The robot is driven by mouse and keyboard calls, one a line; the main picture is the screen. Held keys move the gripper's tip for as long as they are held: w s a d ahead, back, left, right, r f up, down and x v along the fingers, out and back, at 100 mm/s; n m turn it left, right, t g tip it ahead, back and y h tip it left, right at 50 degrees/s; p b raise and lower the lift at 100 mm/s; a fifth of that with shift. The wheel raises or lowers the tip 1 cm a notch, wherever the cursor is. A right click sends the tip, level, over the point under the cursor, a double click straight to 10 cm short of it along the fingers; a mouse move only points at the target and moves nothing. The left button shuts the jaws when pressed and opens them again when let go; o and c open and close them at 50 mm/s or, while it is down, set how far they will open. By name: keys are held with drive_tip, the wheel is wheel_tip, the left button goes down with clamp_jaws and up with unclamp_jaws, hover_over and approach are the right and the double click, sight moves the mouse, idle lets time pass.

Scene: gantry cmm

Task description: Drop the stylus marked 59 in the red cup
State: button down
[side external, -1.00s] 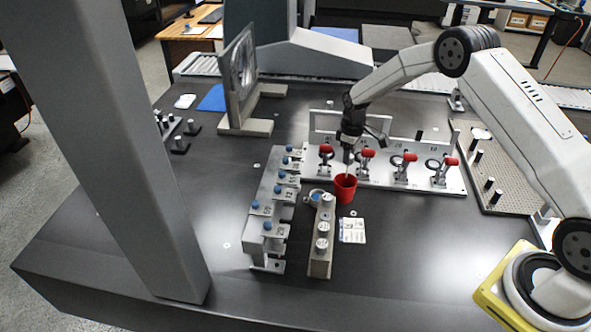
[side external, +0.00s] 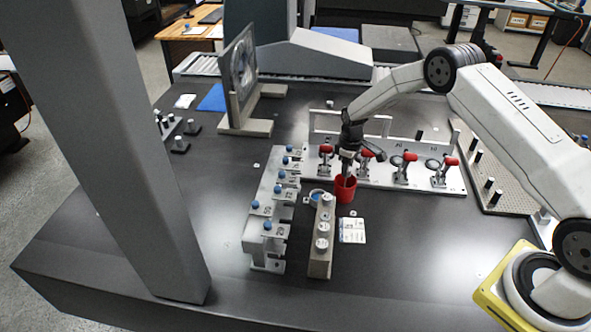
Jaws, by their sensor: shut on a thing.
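The red cup (side external: 345,190) stands upright on the dark table, just right of a beige block. My gripper (side external: 346,171) is directly over the cup's mouth, pointing down, with its fingertips at about the rim. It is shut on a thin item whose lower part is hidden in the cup. I cannot read any number on it, so I cannot tell that it is the stylus marked 59. Several blue-topped styli stand in the grey stepped rack (side external: 266,215) to the left; their labels are too small to read.
The beige block (side external: 320,262) with round pieces stands close left of the cup. A plate with red-handled clamps (side external: 402,167) is close behind. A white card (side external: 352,230) lies in front. A framed panel (side external: 238,75) stands back left.

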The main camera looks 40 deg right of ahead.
drive_tip(key=shift+f, duration=0.75)
drive_tip(key=shift+c, duration=1.2)
unclamp_jaws()
drive_tip(key=shift+r, duration=3.85)
